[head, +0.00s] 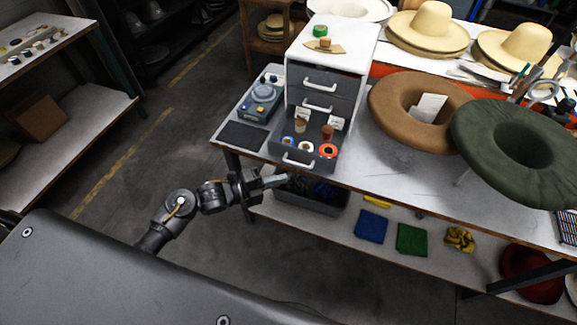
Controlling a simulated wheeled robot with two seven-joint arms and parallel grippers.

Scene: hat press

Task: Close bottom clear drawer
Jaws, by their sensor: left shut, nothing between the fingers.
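The bottom clear drawer (312,160) is pulled out of the white cabinet (345,50) on the table. Its white handle (298,161) faces me. Inside it are several spools and small tins. My left gripper (281,181) is shut and empty, in front of and below the table's front edge, slightly left of and below the handle. It does not appear to touch the drawer. The two drawers above, with white handles, look closed. My right gripper is out of view.
A blue device (261,100) and a dark pad (243,136) lie left of the cabinet. Brown (391,104) and green (490,145) ring-shaped forms stand to the right. A lower shelf (340,226) holds a grey bin and folded cloths. Floor left of the table is clear.

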